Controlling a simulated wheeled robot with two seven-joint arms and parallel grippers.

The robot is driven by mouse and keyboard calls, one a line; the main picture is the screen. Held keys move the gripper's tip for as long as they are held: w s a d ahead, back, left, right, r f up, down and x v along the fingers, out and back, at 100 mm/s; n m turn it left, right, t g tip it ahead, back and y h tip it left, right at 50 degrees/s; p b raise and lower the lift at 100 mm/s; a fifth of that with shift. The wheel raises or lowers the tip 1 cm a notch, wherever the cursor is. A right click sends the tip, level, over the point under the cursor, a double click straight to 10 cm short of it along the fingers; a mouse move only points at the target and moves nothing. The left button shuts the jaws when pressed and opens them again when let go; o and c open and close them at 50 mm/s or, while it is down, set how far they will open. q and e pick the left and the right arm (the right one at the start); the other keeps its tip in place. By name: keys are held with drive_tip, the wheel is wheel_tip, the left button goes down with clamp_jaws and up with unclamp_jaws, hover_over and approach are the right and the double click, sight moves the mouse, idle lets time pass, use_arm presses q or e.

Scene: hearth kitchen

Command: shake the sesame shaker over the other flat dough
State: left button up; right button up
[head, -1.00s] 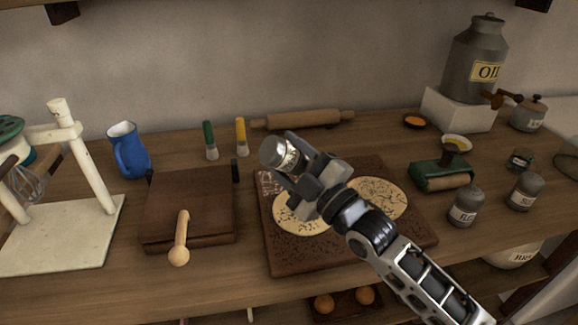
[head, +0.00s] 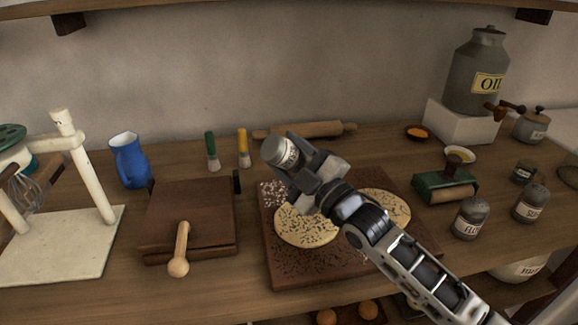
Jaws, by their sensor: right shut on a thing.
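My right gripper (head: 300,168) is shut on the sesame shaker (head: 280,152), a small jar with a metallic grey end and a pale label. It holds the shaker tilted above the back left part of a dark brown board (head: 290,268). Two round, pale flat doughs lie on the board. The left dough (head: 300,232) is just in front of and below the shaker. The right dough (head: 392,208) is partly hidden by my arm. Both show dark specks. White grains (head: 272,192) lie on the board's back left corner. My left gripper is not in view.
A wooden press with a round-ended handle (head: 181,250) stands left of the board. Two brushes (head: 243,148) and a rolling pin (head: 305,130) are behind. A green roller device (head: 444,187) and labelled shakers (head: 470,218) stand to the right.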

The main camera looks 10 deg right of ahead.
sight(268, 162)
drive_tip(key=shift+w, duration=0.3)
drive_tip(key=shift+s+a+r, duration=0.1)
drive_tip(key=shift+s+a, duration=0.05)
drive_tip(key=shift+a, duration=0.35)
drive_tip(key=shift+d, duration=0.45)
drive_tip(key=shift+a+p, duration=0.1)
drive_tip(key=shift+p, duration=0.25)
drive_tip(key=shift+s+a+p, duration=0.2)
drive_tip(key=shift+s+a, duration=0.1)
drive_tip(key=shift+a, duration=0.35)
drive_tip(key=shift+s+a+p, duration=0.25)
drive_tip(key=shift+s+a, duration=0.05)
drive_tip(key=shift+a, duration=0.3)
drive_tip(key=shift+s+a+p, duration=0.2)
drive_tip(key=shift+s+a, duration=0.1)
drive_tip(key=shift+a, duration=0.35)
drive_tip(key=shift+p, duration=0.3)
drive_tip(key=shift+s+d, duration=0.1)
drive_tip(key=shift+s, duration=0.05)
drive_tip(key=shift+s+p, duration=1.65)
drive_tip(key=shift+s, duration=0.4)
